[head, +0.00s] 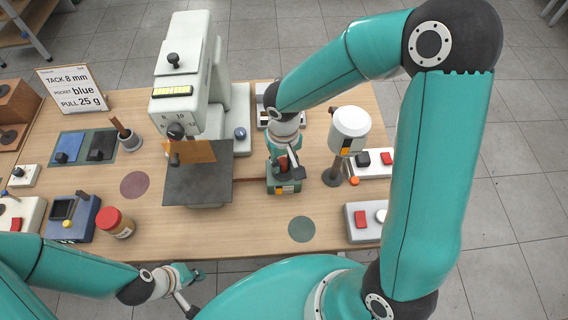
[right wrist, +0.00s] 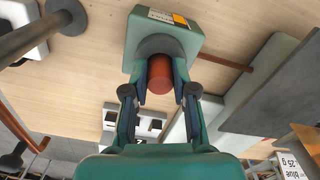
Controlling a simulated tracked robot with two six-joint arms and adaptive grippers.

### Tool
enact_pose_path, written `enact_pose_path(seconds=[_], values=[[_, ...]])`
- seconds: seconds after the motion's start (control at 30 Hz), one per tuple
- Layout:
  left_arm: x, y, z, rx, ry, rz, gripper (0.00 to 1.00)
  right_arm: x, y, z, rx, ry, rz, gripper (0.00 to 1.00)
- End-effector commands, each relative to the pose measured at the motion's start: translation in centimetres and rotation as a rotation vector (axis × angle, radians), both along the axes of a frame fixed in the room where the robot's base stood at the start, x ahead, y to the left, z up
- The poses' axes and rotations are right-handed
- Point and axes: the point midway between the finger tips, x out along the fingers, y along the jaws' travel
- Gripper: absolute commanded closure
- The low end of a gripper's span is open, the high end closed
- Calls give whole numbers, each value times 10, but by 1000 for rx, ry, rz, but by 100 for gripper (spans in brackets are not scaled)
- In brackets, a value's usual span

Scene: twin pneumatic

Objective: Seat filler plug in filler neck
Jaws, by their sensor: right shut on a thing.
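The filler plug (right wrist: 160,76) is a red-brown cylinder between the two fingers of my right gripper (right wrist: 160,92), which is shut on it. The dark grey round filler neck (right wrist: 162,43) stands on a small green box (right wrist: 190,38), right at the far end of the plug. The plug lines up with the neck; I cannot tell how deep it sits. In the head view my right gripper (head: 288,166) is over the green box (head: 284,186), hiding most of the plug and neck. My left gripper (head: 190,287) is open and empty at the table's front edge.
A brown pipe (head: 252,181) runs from the green box to the large press (head: 190,110) on the left. A white-headed post (head: 349,125) stands close on the right, with switch boxes (head: 368,220) beyond. The table front around the green disc (head: 301,229) is clear.

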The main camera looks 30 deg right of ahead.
Motion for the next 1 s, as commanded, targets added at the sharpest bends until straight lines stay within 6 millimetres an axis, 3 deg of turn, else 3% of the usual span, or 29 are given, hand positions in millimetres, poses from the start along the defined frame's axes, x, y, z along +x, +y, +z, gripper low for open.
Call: enact_pose_path(seconds=[0.33, 0.37, 0.5, 0.87, 1.0], values=[[0, 0, -4, 0, -1, 0, 100, 0, 0, -3, 0, -1, 0, 100], [0, 0, -4, 0, 0, 0, 100, 0, 0, -3, 0, -1, 0, 72], [0, 0, -2, 0, -1, 0, 100, 0, 0, -2, 0, -1, 0, 48], [0, 0, 1, 0, -1, 0, 100, 0, 0, 1, 0, -1, 0, 48], [0, 0, 12, 0, -1, 0, 100, 0, 0, 15, 0, -2, 0, 48]])
